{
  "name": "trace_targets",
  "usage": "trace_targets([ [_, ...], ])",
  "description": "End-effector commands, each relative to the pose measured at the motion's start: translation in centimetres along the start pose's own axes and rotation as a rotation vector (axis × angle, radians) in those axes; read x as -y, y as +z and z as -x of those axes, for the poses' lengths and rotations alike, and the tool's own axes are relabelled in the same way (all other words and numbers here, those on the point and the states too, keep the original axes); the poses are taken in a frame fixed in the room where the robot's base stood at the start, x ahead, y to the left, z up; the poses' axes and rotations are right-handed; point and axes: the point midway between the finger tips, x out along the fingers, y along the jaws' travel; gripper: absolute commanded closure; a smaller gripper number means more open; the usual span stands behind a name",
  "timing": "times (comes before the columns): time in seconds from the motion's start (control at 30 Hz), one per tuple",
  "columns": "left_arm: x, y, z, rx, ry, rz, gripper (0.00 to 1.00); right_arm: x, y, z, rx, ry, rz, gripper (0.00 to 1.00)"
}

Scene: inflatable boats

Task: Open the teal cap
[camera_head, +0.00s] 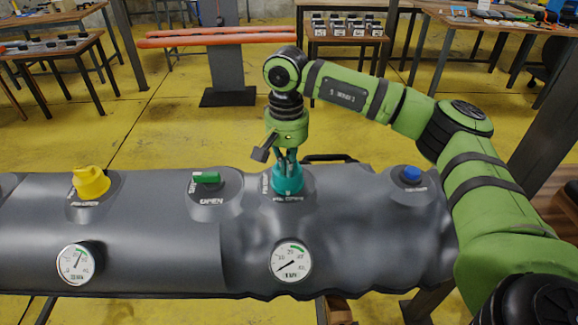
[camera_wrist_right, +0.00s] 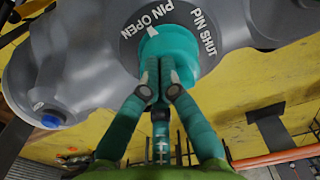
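The teal cap (camera_head: 288,182) sits on top of the grey inflatable tube, right of centre in the head view. The wrist view shows its round teal top (camera_wrist_right: 182,48) with a white mark on its edge, near the words PIN OPEN; PIN SHUT is printed to the right. My right gripper (camera_head: 287,160) points down onto the cap from above. In the wrist view, its fingertips (camera_wrist_right: 160,72) are close together at the cap's middle and appear closed on its raised part, which they largely hide. My left gripper is not in view.
The grey tube (camera_head: 150,245) also carries a yellow cap (camera_head: 91,182), a green valve (camera_head: 206,178), a blue knob (camera_head: 411,174) and two gauges, at left (camera_head: 79,263) and below the teal cap (camera_head: 291,262). A black handle (camera_head: 330,157) lies just behind the cap. Tables stand farther back.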

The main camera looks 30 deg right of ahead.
Motion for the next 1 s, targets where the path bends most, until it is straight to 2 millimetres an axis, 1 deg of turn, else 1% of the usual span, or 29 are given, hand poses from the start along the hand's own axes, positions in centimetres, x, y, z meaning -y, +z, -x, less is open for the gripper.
trace_targets([
  [0.03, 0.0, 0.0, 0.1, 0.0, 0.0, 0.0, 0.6, -0.2, -0.8, 0.2, -0.021, -0.002, -0.014, 1.0],
  [0.47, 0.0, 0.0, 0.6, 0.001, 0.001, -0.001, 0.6, -0.3, -1.8, 1.3, -0.025, -0.005, -0.017, 1.0],
  [0.77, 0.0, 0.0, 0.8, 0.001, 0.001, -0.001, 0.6, -0.3, -2.2, 1.5, -0.023, -0.003, -0.017, 1.0],
  [1.0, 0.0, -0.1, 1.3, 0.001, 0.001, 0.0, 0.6, -0.3, -2.9, 2.0, -0.021, -0.001, -0.015, 1.0],
])
